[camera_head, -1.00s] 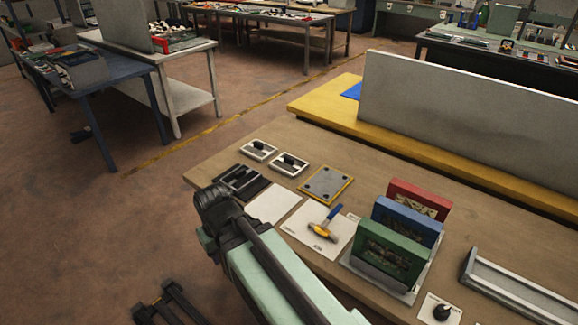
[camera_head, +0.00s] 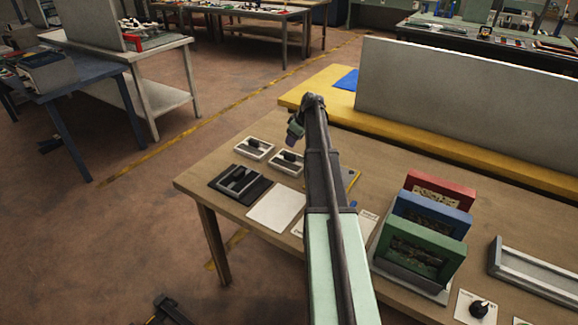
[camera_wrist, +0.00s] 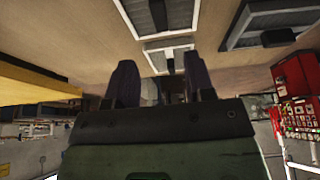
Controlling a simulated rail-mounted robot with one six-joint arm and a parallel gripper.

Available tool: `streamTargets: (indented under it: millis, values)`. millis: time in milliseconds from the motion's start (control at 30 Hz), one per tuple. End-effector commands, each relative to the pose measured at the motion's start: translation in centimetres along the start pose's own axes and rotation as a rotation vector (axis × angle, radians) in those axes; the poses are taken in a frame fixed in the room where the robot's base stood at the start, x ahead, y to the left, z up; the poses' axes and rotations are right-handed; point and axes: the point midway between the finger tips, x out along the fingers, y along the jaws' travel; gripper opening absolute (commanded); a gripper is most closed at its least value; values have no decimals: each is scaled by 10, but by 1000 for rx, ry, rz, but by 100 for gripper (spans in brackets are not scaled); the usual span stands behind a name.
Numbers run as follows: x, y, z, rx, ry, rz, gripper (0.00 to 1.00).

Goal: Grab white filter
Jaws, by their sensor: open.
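Two white-framed filters with dark handles lie flat on the wooden table in the head view, one farther left (camera_head: 253,148) and one closer to my arm (camera_head: 287,161). In the wrist view one white frame (camera_wrist: 138,12) shows large at the top. A second white frame (camera_wrist: 152,60) is partly hidden behind my fingers. My gripper (camera_head: 292,138) is above the table near the right-hand white filter. In the wrist view my gripper (camera_wrist: 160,80) has its two fingers apart with nothing held between them.
A black filter (camera_head: 240,181) lies on a dark mat left of my arm, beside a bare white sheet (camera_head: 276,207). Red (camera_head: 437,193), blue (camera_head: 432,214) and green (camera_head: 420,250) boxes stand in a rack at right. A grey panel (camera_head: 460,90) rises behind the table.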

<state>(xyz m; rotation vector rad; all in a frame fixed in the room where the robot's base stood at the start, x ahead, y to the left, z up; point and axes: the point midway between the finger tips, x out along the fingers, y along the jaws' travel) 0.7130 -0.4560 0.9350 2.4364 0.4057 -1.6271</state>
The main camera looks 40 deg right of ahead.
Motion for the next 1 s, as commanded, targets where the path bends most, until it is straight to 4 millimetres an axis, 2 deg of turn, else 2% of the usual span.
streamTargets:
  millis: [33, 100, 333, 600, 833, 1000]
  values:
    - [22, 1, 5, 0, 0, 0, 49]
    - [35, 0, 5, 1, -1, 0, 49]
    - [43, -1, 2, 1, -1, 0, 49]
    - [91, -2, 6, 1, -1, 0, 49]
    - [88, -2, 4, 2, -1, 0, 49]
    - [88, -2, 4, 2, -1, 0, 23]
